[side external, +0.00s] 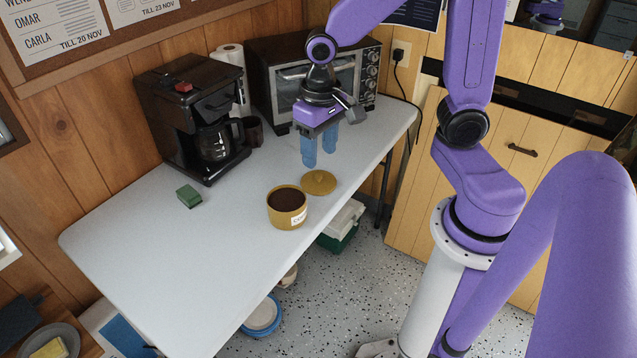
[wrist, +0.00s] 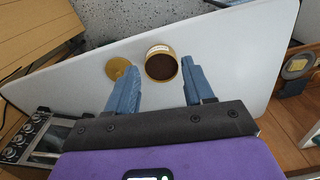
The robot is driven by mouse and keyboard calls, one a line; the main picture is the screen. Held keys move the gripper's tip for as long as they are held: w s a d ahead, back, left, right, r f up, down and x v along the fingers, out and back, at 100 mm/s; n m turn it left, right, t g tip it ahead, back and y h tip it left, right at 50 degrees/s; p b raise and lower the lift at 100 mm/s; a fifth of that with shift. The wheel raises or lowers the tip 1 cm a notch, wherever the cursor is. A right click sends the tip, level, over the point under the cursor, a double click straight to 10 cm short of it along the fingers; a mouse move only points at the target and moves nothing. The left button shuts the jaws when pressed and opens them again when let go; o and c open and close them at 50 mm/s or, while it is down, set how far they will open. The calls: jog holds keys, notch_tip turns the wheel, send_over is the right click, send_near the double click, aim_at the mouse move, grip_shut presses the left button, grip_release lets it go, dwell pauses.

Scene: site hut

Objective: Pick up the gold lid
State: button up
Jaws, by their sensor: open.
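The gold lid (side external: 318,182) lies flat on the white table, close behind and to the right of an open gold canister (side external: 287,213) with dark contents and a white label. In the wrist view the lid (wrist: 118,69) lies just left of the canister (wrist: 160,66), near the tip of the left finger. My gripper (side external: 319,160) is open and empty, with its blue fingers pointing down above the table, a little above the lid. The fingers (wrist: 158,72) also show spread apart in the wrist view. A small knob shows on top of the lid.
A black coffee maker (side external: 187,125) with a glass pot and a toaster oven (side external: 318,80) stand along the wall. A green block (side external: 188,196) lies left of the canister. The table's front left (side external: 150,260) is clear. The lid is near the table's right edge.

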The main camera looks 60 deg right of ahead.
jog(key=w+d+f+m, duration=0.4)
jog(key=w+d+m, duration=0.4)
jog(key=w+m, duration=0.1)
jog(key=m, duration=0.8)
send_over(319, 175)
jog(key=a, duration=0.1)
jog(key=f, duration=1.6)
jog(key=shift+s, duration=0.2)
jog(key=shift+w+d+f, duration=0.1)
jog(key=shift+d+f, duration=0.1)
jog(key=shift+f, duration=1.1)
jog(key=shift+w+d+f, duration=0.1)
jog(key=shift+d+f, duration=0.05)
jog(key=shift+f, duration=1.1)
grip_shut()
